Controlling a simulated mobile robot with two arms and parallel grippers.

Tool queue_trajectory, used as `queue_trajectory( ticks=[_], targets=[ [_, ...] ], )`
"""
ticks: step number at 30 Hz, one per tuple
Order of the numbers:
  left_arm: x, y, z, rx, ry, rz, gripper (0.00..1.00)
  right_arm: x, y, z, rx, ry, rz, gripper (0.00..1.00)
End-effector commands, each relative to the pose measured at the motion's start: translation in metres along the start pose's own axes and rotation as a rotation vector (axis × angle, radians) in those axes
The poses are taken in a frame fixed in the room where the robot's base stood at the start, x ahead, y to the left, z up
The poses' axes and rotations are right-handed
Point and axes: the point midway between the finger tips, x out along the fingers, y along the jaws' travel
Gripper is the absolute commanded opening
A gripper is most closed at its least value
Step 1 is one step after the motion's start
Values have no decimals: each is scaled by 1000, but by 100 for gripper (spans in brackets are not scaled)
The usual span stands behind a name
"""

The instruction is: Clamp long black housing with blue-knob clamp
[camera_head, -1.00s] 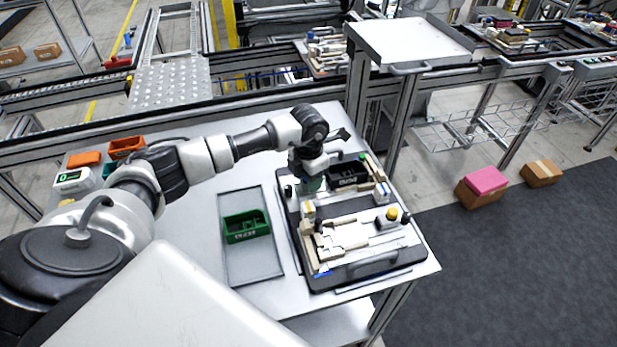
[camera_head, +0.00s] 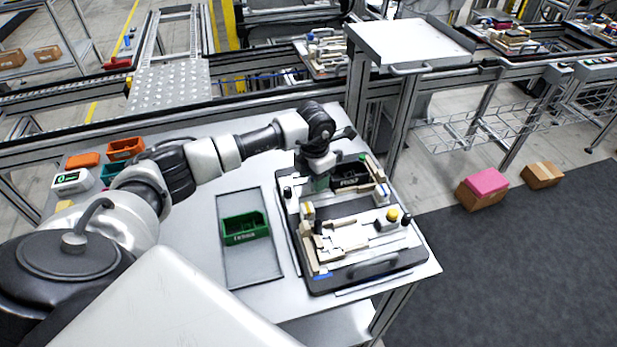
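The long black housing (camera_head: 350,180) lies in the back part of the pallet fixture (camera_head: 372,270) on the table. A clamp with a blue knob (camera_head: 383,189) stands at the right end of the housing. My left gripper (camera_head: 321,182) points down at the left end of the housing, at the back left of the fixture. My own wrist hides part of the housing's left side. The fingers are small and dark, and I cannot tell whether they are open or shut. My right gripper is not in view.
A green bin (camera_head: 245,228) sits on a grey tray (camera_head: 252,272) left of the fixture. Orange bins (camera_head: 125,148) stand at the table's back left. The table edge is close to the fixture's right.

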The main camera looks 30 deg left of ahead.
Motion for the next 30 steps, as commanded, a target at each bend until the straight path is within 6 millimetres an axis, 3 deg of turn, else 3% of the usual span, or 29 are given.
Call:
queue_trajectory(
  ticks=[5, 30],
  targets=[
    [-6, 0, 0, 0, 0, 0, 49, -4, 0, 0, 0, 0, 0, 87],
    [-73, -1, 0, 2, 0, -1, 49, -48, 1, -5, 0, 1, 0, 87]
  ],
)
